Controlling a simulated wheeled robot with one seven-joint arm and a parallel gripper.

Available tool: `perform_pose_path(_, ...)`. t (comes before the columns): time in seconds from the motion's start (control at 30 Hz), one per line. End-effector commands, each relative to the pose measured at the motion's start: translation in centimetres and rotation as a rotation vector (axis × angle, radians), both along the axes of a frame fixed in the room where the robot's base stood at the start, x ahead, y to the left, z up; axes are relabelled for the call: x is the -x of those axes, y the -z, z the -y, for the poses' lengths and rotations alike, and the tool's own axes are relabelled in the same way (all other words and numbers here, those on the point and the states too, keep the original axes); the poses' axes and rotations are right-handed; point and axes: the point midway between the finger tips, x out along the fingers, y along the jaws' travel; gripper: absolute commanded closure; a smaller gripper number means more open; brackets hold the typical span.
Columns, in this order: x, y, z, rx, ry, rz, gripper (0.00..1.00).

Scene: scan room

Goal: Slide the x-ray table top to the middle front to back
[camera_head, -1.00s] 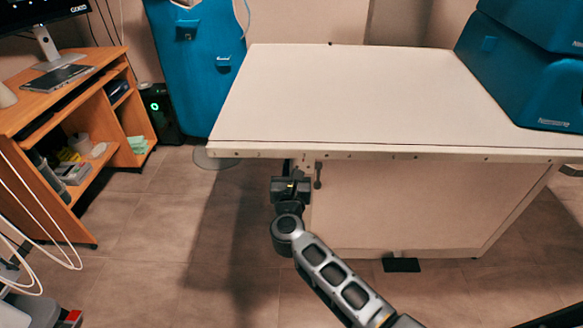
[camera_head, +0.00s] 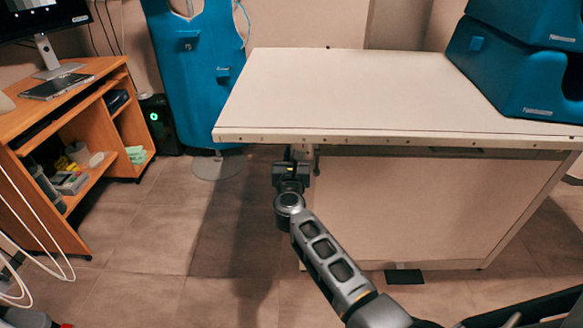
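The x-ray table top (camera_head: 350,90) is a flat, pale slab with a marked front rail (camera_head: 400,139). It lies on a pale box-shaped base (camera_head: 410,210), and its front edge overhangs the base. My gripper (camera_head: 290,156) is below the front rail, near the table's left end. Its fingertips are small, dark and partly hidden under the rail, so I cannot tell whether they are open or shut on something. A small dark lever (camera_head: 317,159) hangs under the rail just right of my gripper.
Blue equipment housings (camera_head: 545,70) stand at the table's right end. A blue upright unit (camera_head: 200,70) is behind the left end. An orange desk (camera_head: 85,105) stands at the left. A black pedal (camera_head: 404,276) lies at the base's foot. The floor left of the base is clear.

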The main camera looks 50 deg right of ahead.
Motion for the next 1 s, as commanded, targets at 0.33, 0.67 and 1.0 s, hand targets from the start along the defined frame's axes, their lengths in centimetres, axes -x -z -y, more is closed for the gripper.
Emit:
perform_pose_path(0.33, 0.0, -0.1, -0.1, 0.001, 0.000, -0.001, 0.79)
perform_pose_path(0.67, 0.0, 0.0, -0.1, 0.001, -0.001, -0.001, 0.66)
perform_pose_path(1.0, 2.2, 0.0, -3.0, 0.001, -0.004, -0.003, 0.66)
